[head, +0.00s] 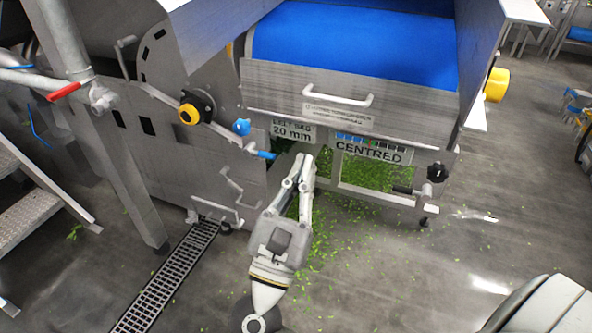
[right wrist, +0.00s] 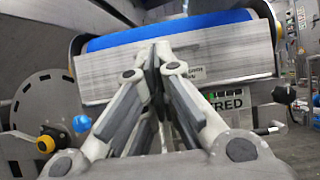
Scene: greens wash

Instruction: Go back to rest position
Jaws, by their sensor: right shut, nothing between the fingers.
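My right gripper (head: 304,160) is shut and empty. It points away from me, in front of the steel machine with the blue belt (head: 355,45). In the head view its fingertips overlap the opening under the front panel, between the "20 mm" sign (head: 291,132) and the "CENTRED" sign (head: 374,151). In the right wrist view the closed fingers (right wrist: 161,48) stand in front of the steel front panel (right wrist: 235,62). I cannot tell how far the tips are from the machine. My left gripper is not in view.
A blue-handled lever (head: 262,154), a blue knob (head: 241,127) and a black-and-yellow knob (head: 188,113) are close left of my right gripper. Chopped greens (head: 370,174) lie under the machine and on the floor. A floor drain (head: 168,281) and metal steps (head: 28,215) are at left.

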